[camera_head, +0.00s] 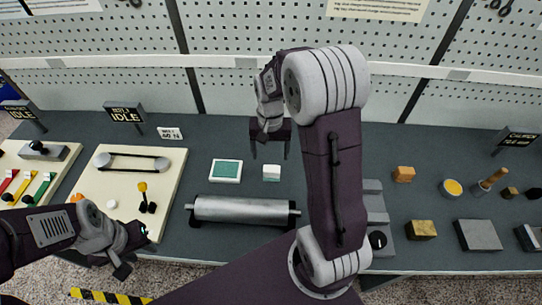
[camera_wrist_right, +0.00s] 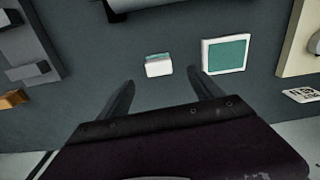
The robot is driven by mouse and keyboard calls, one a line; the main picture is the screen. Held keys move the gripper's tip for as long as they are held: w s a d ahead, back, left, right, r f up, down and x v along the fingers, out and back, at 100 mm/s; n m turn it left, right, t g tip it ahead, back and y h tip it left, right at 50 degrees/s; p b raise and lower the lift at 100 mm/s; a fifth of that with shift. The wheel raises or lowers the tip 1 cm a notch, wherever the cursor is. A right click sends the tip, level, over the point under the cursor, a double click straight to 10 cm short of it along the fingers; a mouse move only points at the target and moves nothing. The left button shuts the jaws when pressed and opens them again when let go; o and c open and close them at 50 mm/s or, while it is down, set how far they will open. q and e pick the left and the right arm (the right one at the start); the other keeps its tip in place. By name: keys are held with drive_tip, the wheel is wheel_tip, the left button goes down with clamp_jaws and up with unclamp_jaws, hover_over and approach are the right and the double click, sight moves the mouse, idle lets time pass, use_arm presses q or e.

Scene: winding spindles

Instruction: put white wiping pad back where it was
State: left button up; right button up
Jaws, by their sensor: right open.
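A small white block with a pale greenish top, which looks like the white wiping pad (camera_head: 271,173), lies on the dark bench top. It also shows in the right wrist view (camera_wrist_right: 158,69). A white-framed green square (camera_head: 226,170) lies just left of it, apart from it. My right gripper (camera_head: 269,152) is open and empty, pointing down behind the pad. In the right wrist view the pad lies just beyond the gap between the fingertips (camera_wrist_right: 162,82). My left gripper (camera_head: 135,250) is low at the front left, away from the pad; its jaws are unclear.
A metal roller (camera_head: 243,210) lies in front of the pad. A cream board (camera_head: 120,222) with a belt and pulleys stands left. A grey stepped block (camera_head: 377,222), a wooden cube (camera_head: 403,174) and a brass block (camera_head: 421,230) stand right. A perforated wall (camera_head: 230,99) closes the back.

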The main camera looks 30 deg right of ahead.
drive_tip(key=s+a+n, duration=0.1)
drive_tip(key=s+a, duration=0.1)
drive_tip(key=s, duration=0.2)
drive_tip(key=s+a+n, duration=0.2)
drive_tip(key=s, duration=0.2)
drive_tip(key=s+a+f+n+t, duration=0.1)
drive_tip(key=s+a+n, duration=0.1)
drive_tip(key=s, duration=0.2)
drive_tip(key=shift+a, duration=0.35)
drive_tip(key=shift+w+d+f, duration=0.1)
drive_tip(key=shift+w+d, duration=0.05)
drive_tip(key=shift+w, duration=0.15)
drive_tip(key=shift+s, duration=0.1)
